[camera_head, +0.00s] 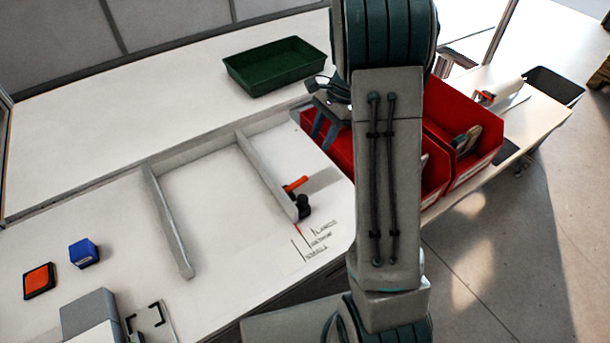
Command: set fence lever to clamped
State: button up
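The fence lever (296,184) is a small orange handle with a black knob beside it, at the near end of the right grey fence bar (262,172) on the white bench. The lever points up and to the right from the bar. Whether this position is clamped or loose I cannot tell. My gripper (322,137) is above and behind the lever, apart from it, by the left edge of the red bins. Its two fingers point down and are spread with nothing seen between them. My arm hides part of the gripper's surroundings.
A second grey fence bar (168,222) lies to the left, joined to a back rail. Printed size marks (315,241) lie in front of the lever. Red bins (465,120) stand right. A green tray (276,68), blue block (84,253) and orange-black pad (39,281) also lie on the bench.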

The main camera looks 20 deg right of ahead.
aim_at(304, 178)
jog(key=p+x, duration=0.1)
jog(key=x, duration=1.2)
jog(key=shift+a+f, duration=0.2)
jog(key=shift+f, duration=0.1)
grip_shut()
